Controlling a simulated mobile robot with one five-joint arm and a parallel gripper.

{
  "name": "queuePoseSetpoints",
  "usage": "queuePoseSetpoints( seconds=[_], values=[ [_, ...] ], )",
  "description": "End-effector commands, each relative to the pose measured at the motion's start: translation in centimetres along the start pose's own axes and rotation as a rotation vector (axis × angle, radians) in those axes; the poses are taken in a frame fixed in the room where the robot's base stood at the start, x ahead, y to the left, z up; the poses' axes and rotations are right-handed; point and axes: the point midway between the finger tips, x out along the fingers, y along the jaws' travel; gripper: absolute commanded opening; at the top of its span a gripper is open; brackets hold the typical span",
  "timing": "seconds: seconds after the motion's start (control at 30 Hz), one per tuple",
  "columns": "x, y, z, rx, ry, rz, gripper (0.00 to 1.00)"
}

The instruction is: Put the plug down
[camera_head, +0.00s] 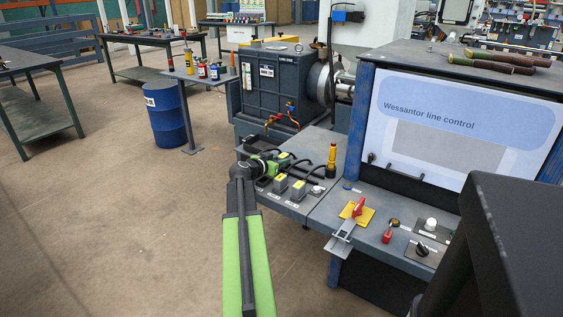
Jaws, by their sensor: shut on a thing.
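My green arm reaches up from the bottom of the view, and my gripper (263,166) is over the left side of the grey bench with the sockets. It is shut on a grey plug with a yellow mark (284,158), which shows just past the gripper's tip. The fingers and the grip are small and partly hidden by my wrist. I cannot tell whether the plug touches the bench.
A yellow and black upright handle (331,160) stands right of the plugs. A red switch on a yellow plate (356,211) is on the control bench. The blue-framed display (463,120) rises at right. The dark extruder housing (270,83) is behind. Open floor lies left.

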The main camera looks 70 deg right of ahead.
Motion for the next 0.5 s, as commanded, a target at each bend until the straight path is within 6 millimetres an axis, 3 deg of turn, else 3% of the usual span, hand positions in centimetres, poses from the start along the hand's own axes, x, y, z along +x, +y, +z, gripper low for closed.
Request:
queuePoseSetpoints(
  seconds=[0.27, 0.3, 0.43, 0.5],
  values=[
    [0.14, 0.08, 0.80, -0.003, -0.003, 0.002, 0.00],
    [0.13, 0.11, 0.85, -0.004, -0.004, 0.003, 0.31],
    [0.11, 0.17, 0.98, -0.004, -0.005, 0.004, 0.48],
    [0.11, 0.19, 1.03, -0.004, -0.006, 0.005, 0.49]
  ],
)
